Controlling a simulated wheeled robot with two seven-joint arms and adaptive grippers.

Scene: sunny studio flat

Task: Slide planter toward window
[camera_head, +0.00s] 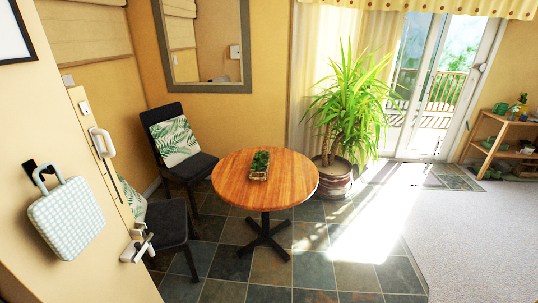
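A small rectangular planter (258,174) with green plants stands upright near the middle of the round wooden table (230,187). A large potted plant (346,105) with long spiky leaves grows from a striped pot (335,184) on the floor behind the table's right side. The bright window is the glass sliding door (428,85) at the back right, behind the large plant. Neither of my grippers is in view.
Two dark chairs stand left of the table, one with a leaf-print cushion (174,141). A door (70,200) with a hanging checked bag (66,217) fills the left. Wooden shelves (510,132) stand far right. The carpet (470,240) at right is clear.

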